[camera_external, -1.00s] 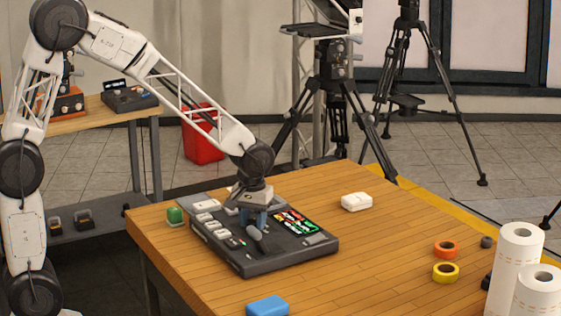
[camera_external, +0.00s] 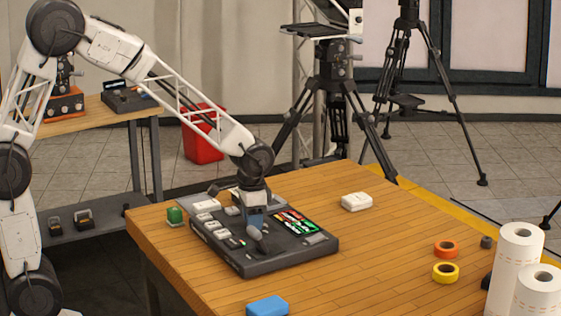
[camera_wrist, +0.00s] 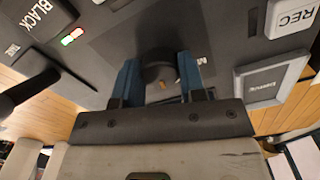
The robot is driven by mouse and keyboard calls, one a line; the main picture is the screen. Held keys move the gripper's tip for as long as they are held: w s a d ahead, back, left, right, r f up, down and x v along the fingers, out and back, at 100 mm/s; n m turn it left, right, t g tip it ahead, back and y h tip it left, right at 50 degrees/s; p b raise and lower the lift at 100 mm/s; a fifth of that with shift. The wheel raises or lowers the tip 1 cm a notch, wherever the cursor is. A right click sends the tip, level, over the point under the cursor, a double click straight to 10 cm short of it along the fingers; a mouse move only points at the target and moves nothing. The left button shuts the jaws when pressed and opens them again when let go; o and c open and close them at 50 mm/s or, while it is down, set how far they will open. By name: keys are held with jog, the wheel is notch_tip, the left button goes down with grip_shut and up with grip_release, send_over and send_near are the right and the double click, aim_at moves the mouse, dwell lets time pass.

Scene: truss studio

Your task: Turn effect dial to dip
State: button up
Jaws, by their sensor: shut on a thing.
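The effect dial (camera_wrist: 157,68) is a dark round knob on the black switcher panel (camera_external: 270,264). In the wrist view it sits between the two blue fingers of my gripper (camera_wrist: 160,77), which is shut on it. A small tan mark shows on the knob's side nearest my palm. A label beginning with "M" is partly visible right of the right finger; the other position labels, including dip, are hidden or unreadable. In the external view my gripper (camera_external: 255,224) points down at the panel and hides the dial.
A dark lever (camera_wrist: 38,88) stands left of my gripper, with a BLACK button (camera_wrist: 43,17) beyond it. A REC button (camera_wrist: 292,16) is at the right. A white box (camera_external: 356,202), a blue block (camera_external: 267,306) and tape rolls (camera_external: 445,250) lie on the wooden table.

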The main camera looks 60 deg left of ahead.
jog(key=m, duration=0.4)
jog(key=shift+m, duration=0.3)
jog(key=m, duration=0.5)
dwell(0.3)
jog(key=o, duration=0.9)
jog(key=shift+r, duration=0.1)
jog(key=shift+r, duration=3.8)
